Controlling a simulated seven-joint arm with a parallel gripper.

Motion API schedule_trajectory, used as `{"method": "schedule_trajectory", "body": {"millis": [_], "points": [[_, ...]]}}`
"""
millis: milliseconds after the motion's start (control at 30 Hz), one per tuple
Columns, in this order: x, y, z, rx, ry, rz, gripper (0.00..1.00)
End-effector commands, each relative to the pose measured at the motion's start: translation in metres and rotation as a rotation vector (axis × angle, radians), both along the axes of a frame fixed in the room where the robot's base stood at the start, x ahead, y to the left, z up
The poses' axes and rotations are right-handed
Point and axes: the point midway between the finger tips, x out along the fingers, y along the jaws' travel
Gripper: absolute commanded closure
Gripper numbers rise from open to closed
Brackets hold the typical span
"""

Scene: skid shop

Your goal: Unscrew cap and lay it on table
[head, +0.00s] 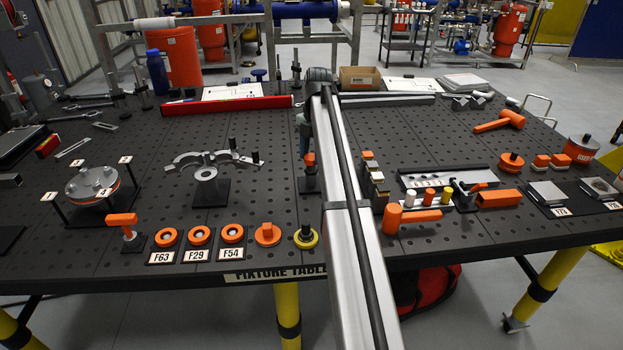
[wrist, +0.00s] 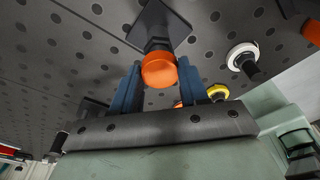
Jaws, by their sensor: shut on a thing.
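The orange cap (head: 309,158) shows at the top of a dark post (head: 309,173) on a dark square base, just left of my arm. In the wrist view the same orange cap (wrist: 158,71) sits between the two blue fingers of my gripper (wrist: 158,80), which is shut on it. The black post and base (wrist: 158,28) show beyond the cap. I cannot tell whether the cap is still seated on the post or slightly off it. In the head view my gripper (head: 307,150) is small and partly hidden by my arm.
The perforated dark fixture table (head: 270,195) has bare room left of the post. In front lie orange rings (head: 232,233), an orange knob (head: 267,233) and a yellow ring with a dark knob (head: 305,237). A grey clamp (head: 210,168) stands left; stacked blocks (head: 373,180) stand right.

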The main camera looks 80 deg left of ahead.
Motion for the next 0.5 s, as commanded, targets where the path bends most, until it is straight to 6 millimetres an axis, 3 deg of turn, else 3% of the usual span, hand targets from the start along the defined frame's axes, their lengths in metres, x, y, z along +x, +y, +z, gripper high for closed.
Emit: {"method": "schedule_trajectory", "body": {"millis": [500], "points": [[0.0, 0.0, 0.016, 0.0, 0.0, -0.003, 0.88]]}}
